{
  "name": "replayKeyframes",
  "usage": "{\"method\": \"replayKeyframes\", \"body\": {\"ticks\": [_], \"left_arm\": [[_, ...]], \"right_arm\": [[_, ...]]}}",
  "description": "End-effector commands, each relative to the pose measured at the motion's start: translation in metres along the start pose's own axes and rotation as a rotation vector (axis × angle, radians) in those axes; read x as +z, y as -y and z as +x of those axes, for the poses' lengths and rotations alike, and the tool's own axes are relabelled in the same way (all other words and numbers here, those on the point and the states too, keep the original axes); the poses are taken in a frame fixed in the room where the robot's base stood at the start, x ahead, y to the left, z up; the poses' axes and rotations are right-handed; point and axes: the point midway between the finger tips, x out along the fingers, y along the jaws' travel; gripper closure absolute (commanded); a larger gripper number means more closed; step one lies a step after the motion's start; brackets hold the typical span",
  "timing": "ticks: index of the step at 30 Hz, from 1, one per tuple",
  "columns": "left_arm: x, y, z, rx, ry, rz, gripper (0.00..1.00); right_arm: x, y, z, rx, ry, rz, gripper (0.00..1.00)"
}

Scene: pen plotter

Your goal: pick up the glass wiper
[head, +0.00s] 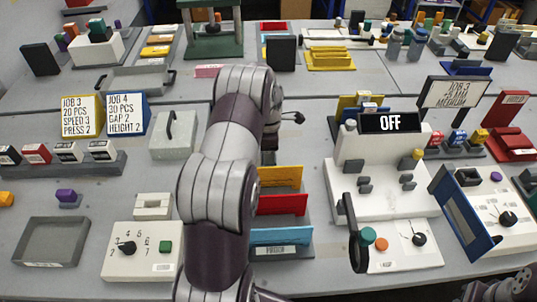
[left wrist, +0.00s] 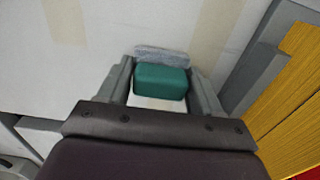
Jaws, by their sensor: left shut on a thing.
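The glass wiper (left wrist: 160,80) shows in the left wrist view as a green block with a grey fuzzy strip along its far edge. My left gripper (left wrist: 163,84) has one finger on each side of the green block and is shut on it. Pale table surface lies beyond the wiper; I cannot tell whether the wiper touches it. In the head view my left arm reaches up the middle, and the wiper is hidden behind it. Only a link of my right arm shows at the bottom right corner; its gripper is out of view.
A tray with yellow, red and blue dividers (head: 282,205) stands right of my left arm. A grey lidded box (head: 174,140) with a black handle stands left of it. A white machine with an OFF display (head: 390,123) stands further right.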

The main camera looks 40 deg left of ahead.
Motion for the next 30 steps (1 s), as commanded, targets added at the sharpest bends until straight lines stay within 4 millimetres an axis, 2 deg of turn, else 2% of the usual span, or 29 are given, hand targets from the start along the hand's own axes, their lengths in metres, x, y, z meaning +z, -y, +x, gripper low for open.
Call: {"method": "replayKeyframes", "body": {"ticks": [7,12,19,22,24,30], "left_arm": [[0.0,-0.001,-0.01,0.002,0.0,0.0,0.69],[0.0,-0.001,-0.04,0.004,0.001,0.0,0.69],[0.049,0.017,-0.07,0.002,0.001,0.005,0.69],[0.069,0.025,-0.086,0.001,0.0,0.005,0.69],[0.082,0.029,-0.098,-0.001,0.0,0.004,0.69],[0.105,0.038,-0.11,0.0,0.0,0.002,0.69]], "right_arm": [[0.0,0.0,0.0,0.0,0.0,0.0,0.57],[0.0,0.0,0.001,0.0,0.0,0.0,0.57],[0.0,0.0,0.002,0.0,0.0,0.0,0.57],[0.0,0.0,-0.003,0.0,0.0,0.0,0.57],[-0.002,0.0,-0.015,0.0,0.0,0.0,0.57],[-0.003,0.0,-0.026,0.0,0.0,0.0,0.57]]}}
